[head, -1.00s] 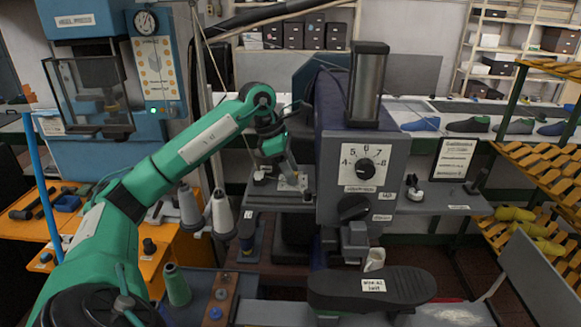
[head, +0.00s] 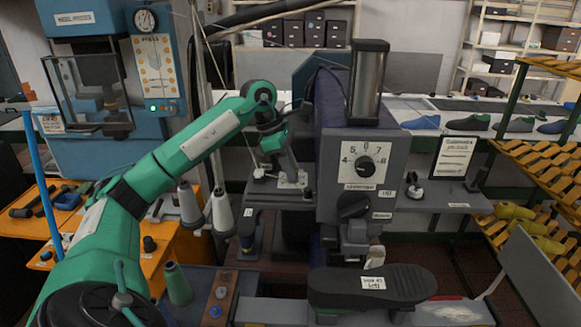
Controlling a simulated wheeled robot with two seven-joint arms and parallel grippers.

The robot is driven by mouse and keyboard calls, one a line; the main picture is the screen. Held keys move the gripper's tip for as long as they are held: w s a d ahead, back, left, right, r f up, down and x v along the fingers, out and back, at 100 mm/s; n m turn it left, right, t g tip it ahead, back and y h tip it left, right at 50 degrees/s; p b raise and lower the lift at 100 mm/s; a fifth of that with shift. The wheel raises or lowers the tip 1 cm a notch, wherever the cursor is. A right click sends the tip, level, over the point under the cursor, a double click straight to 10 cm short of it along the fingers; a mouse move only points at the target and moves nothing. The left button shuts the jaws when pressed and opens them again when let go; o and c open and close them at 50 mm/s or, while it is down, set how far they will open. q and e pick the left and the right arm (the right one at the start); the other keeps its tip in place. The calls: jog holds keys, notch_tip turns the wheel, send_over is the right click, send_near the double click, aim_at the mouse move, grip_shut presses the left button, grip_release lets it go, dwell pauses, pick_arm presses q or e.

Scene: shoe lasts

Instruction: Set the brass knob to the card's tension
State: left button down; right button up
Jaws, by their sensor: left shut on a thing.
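A grey machine head (head: 330,190) stands at the centre of the head view. Its white dial plate (head: 347,174) carries numbers around a dark round knob (head: 365,166); the pointer setting is too small to read. A larger black knob (head: 353,205) sits below it. My right gripper is out of view.
A dark sole (head: 400,284) with a white label lies in front of the machine. White thread cones (head: 222,210) and a green cone (head: 178,285) stand at the left. A blue press (head: 155,75) is behind left. Slatted wooden racks (head: 540,170) fill the right side.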

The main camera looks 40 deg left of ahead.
pick_arm(q)
jog(key=m+g, duration=0.1)
jog(key=m, duration=0.2)
jog(key=shift+w+m+h, duration=0.1)
jog(key=shift+m+h, duration=0.2)
jog(key=shift+h, duration=0.1)
jog(key=m+g, duration=0.1)
jog(key=m, duration=0.2)
jog(key=shift+w+g, duration=0.1)
jog(key=shift+g, duration=0.2)
jog(key=shift+r+m+g, duration=0.1)
jog(key=shift+m+g, duration=0.4)
jog(key=shift+m, duration=1.3)
jog(key=shift+w, duration=0.1)
jog(key=c, duration=1.2)
grip_release()
jog(key=p+v, duration=0.4)
jog(key=v, duration=0.9)
jog(key=shift+w+r, duration=0.2)
jog(key=shift+r, duration=0.1)
